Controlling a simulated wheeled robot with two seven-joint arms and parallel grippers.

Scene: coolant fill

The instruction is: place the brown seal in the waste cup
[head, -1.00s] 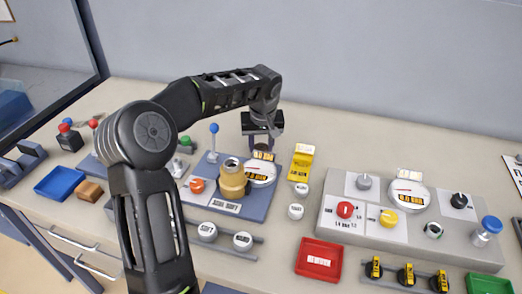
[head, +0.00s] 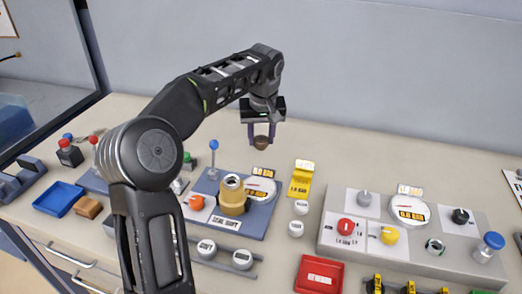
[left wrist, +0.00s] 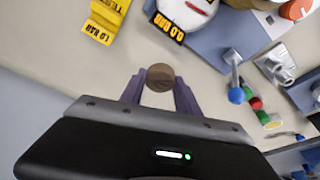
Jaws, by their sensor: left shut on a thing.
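My left gripper (head: 262,139) is shut on the brown seal (head: 262,143), a small round disc held between the purple fingertips. It hangs above the bare back part of the bench, behind the blue seal panel. In the left wrist view the seal (left wrist: 160,77) sits between the two fingers, clear of other things. I cannot pick out the waste cup for sure. A red open tray (head: 319,275) with a white label stands at the front. My right gripper is not in view.
The blue panel (head: 262,222) carries a brass fitting (head: 233,195), a gauge and a blue-topped lever (head: 214,145). A yellow stand (head: 301,178) and two white knobs are to its right. A grey control box (head: 340,245) fills the right. A blue tray (head: 58,199) lies left.

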